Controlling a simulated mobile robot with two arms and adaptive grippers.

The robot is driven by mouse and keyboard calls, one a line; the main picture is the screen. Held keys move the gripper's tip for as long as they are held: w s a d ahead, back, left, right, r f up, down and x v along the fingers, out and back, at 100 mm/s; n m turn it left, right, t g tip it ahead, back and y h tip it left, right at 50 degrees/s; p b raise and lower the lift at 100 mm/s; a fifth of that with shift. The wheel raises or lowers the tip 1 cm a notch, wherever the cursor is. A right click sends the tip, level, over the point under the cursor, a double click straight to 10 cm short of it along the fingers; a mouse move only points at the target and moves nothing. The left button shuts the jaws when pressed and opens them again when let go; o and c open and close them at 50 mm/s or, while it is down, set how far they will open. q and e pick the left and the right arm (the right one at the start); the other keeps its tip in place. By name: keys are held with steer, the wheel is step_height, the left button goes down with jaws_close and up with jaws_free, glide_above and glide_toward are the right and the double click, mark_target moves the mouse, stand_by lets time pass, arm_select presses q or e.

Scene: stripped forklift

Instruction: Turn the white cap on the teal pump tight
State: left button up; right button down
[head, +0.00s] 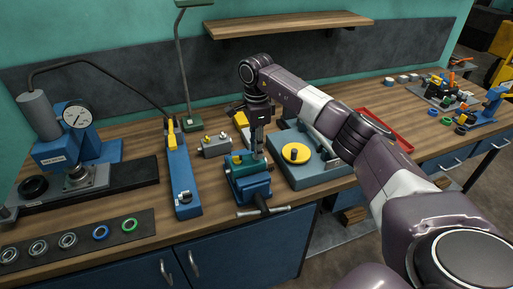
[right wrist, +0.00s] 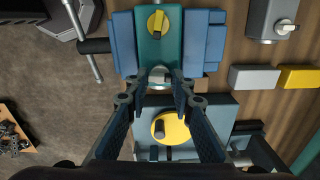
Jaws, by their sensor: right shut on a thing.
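The teal pump (head: 238,160) is held in a blue vise (head: 250,188) near the front edge of the bench. In the right wrist view the pump (right wrist: 160,47) has a yellow knob on top, and the white cap (right wrist: 160,77) is at its near end. My right gripper (head: 257,152) points down at the pump's right end. In the right wrist view its fingertips (right wrist: 160,84) are on either side of the white cap and shut on it. The fingers hide the cap in the head view. My left gripper is not in view.
A grey-blue fixture with a yellow disc (head: 296,153) stands just right of the vise. The vise handle (head: 263,211) sticks out over the front edge. A long blue tool (head: 182,175) and a grey box (head: 216,146) are to the left. A wooden shelf (head: 285,25) hangs behind.

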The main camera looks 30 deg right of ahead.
steer(key=shift+m, duration=0.7)
steer(key=m, duration=0.2)
steer(key=shift+m, duration=0.3)
steer(key=m, duration=0.5)
steer(key=shift+r+b, duration=0.1)
steer(key=shift+b, duration=0.25)
steer(key=m, duration=0.5)
steer(key=shift+w, duration=0.1)
steer(key=m, duration=0.4)
steer(key=shift+m, duration=0.4)
steer(key=shift+r+m, duration=0.1)
steer(key=shift+m, duration=0.2)
steer(key=c, duration=2)
jaws_free()
steer(key=o, duration=0.3)
steer(key=shift+o, duration=0.2)
